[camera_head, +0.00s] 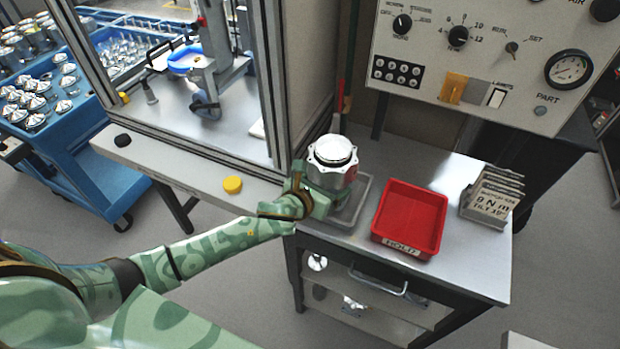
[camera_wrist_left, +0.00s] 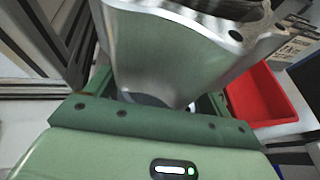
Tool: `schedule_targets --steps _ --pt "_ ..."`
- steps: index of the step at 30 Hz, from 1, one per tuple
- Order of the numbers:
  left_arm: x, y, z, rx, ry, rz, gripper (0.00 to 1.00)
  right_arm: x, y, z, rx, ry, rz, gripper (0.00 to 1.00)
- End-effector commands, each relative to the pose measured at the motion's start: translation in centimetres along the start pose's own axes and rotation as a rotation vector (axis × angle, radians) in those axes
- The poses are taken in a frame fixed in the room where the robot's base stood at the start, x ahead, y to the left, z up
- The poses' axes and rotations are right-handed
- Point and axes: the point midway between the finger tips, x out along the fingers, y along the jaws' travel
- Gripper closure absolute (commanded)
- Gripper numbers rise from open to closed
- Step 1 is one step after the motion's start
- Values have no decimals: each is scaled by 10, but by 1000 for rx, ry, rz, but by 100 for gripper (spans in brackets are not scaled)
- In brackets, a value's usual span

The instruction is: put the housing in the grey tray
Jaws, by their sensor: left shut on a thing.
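The housing (camera_head: 332,160) is a silvery machined part with a flanged top, upright at the back left of the bench. My left gripper (camera_head: 325,195) is shut on its lower body. In the left wrist view the housing (camera_wrist_left: 175,55) fills the space between the fingers of the gripper (camera_wrist_left: 165,100). The grey tray (camera_head: 364,187) is on the bench right under or behind the housing, partly hidden by it and by my gripper. I cannot tell whether the housing touches the tray. My right gripper is not in view.
A red tray (camera_head: 412,218) labelled HOLD stands right of the grey tray, and shows in the left wrist view (camera_wrist_left: 262,98). A rack of cards (camera_head: 492,196) is at the bench's right. A frame post (camera_head: 283,80) stands close behind left; a control panel (camera_head: 480,60) is above.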

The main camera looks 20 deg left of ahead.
Motion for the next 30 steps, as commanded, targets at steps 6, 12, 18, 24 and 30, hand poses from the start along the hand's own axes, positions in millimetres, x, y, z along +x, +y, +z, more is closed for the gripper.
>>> schedule_targets --steps 6,12,18,24,30 --pt "10 -6 -4 -1 -8 -1 73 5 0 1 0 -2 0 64" --pt "22 -8 -30 -5 -4 -1 73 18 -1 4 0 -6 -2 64" --pt "23 -7 -33 -1 -7 -2 73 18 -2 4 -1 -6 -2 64" --pt "24 -8 -35 0 -7 -2 73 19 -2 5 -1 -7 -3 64" --pt "23 -7 -38 0 0 0 0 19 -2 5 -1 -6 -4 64"
